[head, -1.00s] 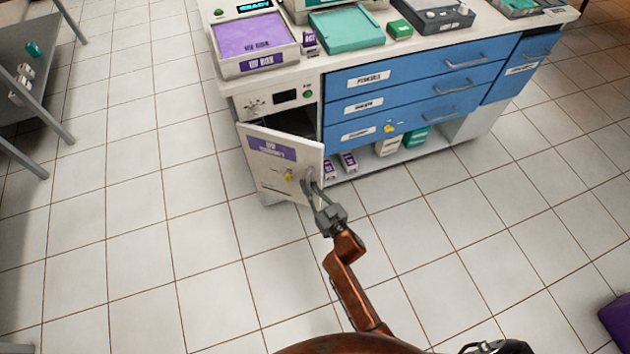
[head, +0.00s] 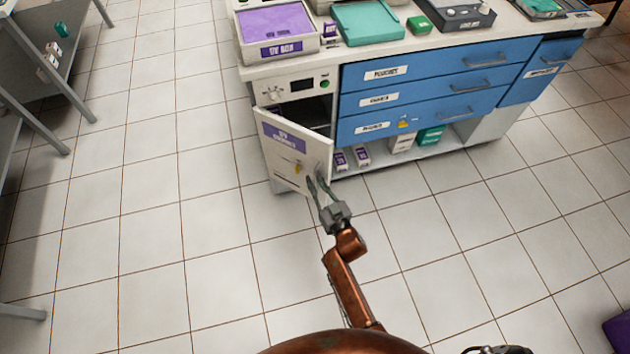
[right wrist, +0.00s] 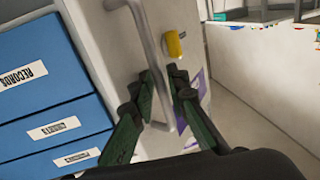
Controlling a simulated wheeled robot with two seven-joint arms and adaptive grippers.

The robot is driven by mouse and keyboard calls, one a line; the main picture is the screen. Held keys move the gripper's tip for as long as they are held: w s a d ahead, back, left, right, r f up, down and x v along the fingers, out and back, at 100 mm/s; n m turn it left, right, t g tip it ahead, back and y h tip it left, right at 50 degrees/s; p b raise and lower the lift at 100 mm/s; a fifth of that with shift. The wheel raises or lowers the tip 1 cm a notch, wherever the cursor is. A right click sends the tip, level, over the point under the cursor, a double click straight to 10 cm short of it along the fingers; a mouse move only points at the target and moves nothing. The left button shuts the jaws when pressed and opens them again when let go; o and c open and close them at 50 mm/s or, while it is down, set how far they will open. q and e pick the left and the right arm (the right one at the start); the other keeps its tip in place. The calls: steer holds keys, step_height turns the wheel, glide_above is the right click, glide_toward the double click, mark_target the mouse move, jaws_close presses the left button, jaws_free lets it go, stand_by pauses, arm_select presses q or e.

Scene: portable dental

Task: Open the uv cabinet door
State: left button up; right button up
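The UV cabinet door (head: 285,150) is a white panel with a purple label, hinged at its left side. It stands ajar, swung out from the front of the cabinet (head: 262,84), with a dark gap above it. In the right wrist view, the grey bar handle (right wrist: 147,35) runs between the fingers of my right gripper (right wrist: 163,82), which are closed in on it from both sides. In the head view, my right gripper (head: 318,180) is at the door's free edge. A yellow key or knob (right wrist: 175,44) is beside the handle. My left gripper is not in view.
Blue drawers (head: 430,85) adjoin the cabinet on the right, with boxes on an open shelf (head: 375,168) below. Trays stand on the white countertop (head: 350,57). A grey rack (head: 45,70) is at the left. The tiled floor (head: 200,200) before the door is clear.

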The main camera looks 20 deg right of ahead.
steer(key=shift+a, duration=0.1)
steer(key=s+d, duration=0.2)
steer(key=s, duration=0.9)
steer(key=shift+s+d, duration=0.15)
steer(key=shift+s, duration=0.2)
steer(key=shift+c, duration=0.4)
